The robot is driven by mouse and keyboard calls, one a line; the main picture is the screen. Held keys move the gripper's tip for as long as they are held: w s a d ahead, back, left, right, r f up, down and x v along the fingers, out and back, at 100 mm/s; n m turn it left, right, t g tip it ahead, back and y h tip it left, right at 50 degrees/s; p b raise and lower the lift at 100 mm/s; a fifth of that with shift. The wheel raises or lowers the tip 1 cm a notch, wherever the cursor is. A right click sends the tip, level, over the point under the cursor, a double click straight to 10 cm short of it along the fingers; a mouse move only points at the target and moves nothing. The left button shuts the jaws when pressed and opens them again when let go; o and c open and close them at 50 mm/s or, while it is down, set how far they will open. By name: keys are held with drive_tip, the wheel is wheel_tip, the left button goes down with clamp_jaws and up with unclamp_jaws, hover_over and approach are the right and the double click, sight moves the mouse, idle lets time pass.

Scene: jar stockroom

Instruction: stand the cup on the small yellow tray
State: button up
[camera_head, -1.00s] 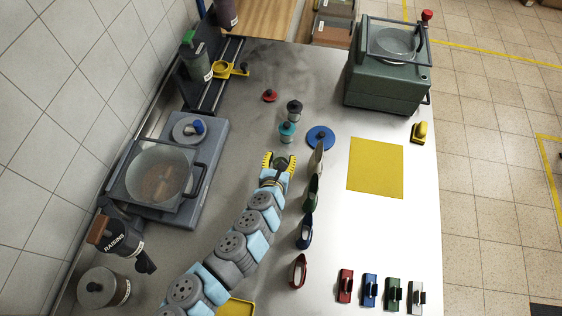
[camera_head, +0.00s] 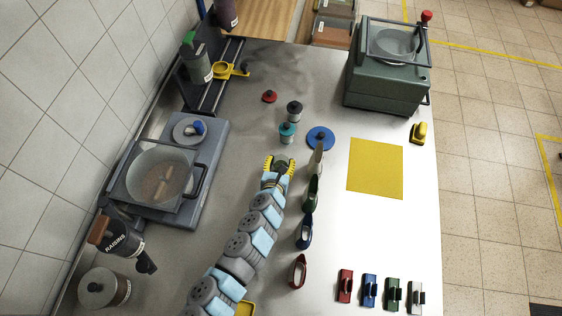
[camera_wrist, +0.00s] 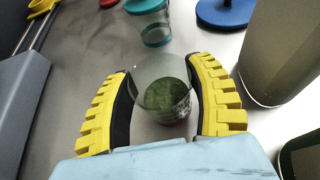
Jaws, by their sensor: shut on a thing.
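My gripper (camera_head: 278,165) is over the middle of the bench, its two yellow ribbed fingers pointing away from the camera. In the wrist view, the fingers (camera_wrist: 163,100) are shut around a clear cup (camera_wrist: 158,68) with dark green contents visible inside it. Whether the cup touches the bench cannot be told. In the head view, the cup is too small and hidden between the fingers to make out clearly. The small yellow tray (camera_head: 244,308) shows only in part at the bottom edge, beside and partly behind my arm.
A teal-lidded jar (camera_head: 287,132) and a dark-lidded jar (camera_head: 294,111) stand just beyond my gripper, with a blue disc (camera_head: 320,138) beside them. A flat yellow mat (camera_head: 375,168) lies farther right. A grey scale-like machine (camera_head: 155,180) stands left.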

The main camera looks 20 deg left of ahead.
drive_tip(key=shift+f, duration=0.2)
drive_tip(key=o, duration=1.2)
drive_tip(key=shift+r, duration=0.1)
drive_tip(key=shift+r, duration=0.1)
drive_tip(key=shift+s+r, duration=0.2)
drive_tip(key=shift+s, duration=0.1)
drive_tip(key=shift+b+v, duration=0.45)
drive_tip(key=shift+v, duration=5.15)
